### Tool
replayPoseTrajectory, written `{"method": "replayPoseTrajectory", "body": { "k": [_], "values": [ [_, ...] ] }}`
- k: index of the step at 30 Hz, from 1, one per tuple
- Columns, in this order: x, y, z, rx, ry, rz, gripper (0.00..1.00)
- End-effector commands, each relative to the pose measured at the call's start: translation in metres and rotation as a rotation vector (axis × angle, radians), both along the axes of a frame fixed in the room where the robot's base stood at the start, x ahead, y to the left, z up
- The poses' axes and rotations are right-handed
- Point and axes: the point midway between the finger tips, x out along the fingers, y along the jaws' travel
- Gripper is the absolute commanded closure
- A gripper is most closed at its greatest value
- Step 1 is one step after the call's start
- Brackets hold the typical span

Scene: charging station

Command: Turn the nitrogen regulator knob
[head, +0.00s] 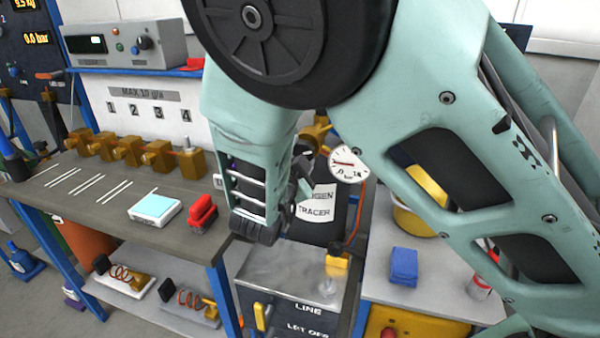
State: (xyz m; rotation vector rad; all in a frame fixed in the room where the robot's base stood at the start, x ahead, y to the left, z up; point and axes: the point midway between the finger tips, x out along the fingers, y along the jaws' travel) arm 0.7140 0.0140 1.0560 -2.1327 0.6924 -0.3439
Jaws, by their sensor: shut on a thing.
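The nitrogen regulator shows as a brass body (318,132) with a round white pressure gauge (347,164) that has a red needle. It sits on top of a black cylinder (318,225) whose white label (316,206) reads in part "...OGEN TRACER". My arm covers much of the regulator's left side. My gripper (300,182) is dark and small, just left of the gauge, at the regulator. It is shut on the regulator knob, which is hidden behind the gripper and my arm.
A workbench (60,215) on the left holds brass valves (128,152), a cyan-topped device (155,206) and a red clip-like object (202,212). A grey metal cabinet (290,275) stands below. On the right, a counter (375,275) holds a blue block (403,267) and a yellow container (410,220).

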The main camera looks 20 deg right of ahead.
Motion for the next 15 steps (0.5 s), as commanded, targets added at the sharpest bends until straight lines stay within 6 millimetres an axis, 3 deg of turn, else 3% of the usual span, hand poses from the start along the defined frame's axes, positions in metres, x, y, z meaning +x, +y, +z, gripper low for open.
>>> {"method": "replayPoseTrajectory", "body": {
  "k": [1, 15],
  "values": [
    [0.0001, -0.0003, -0.0065, 0.038, -0.028, -0.001, 0.77],
    [0.0004, 0.0003, -0.0014, 0.269, -0.197, -0.002, 0.77]
  ]
}}
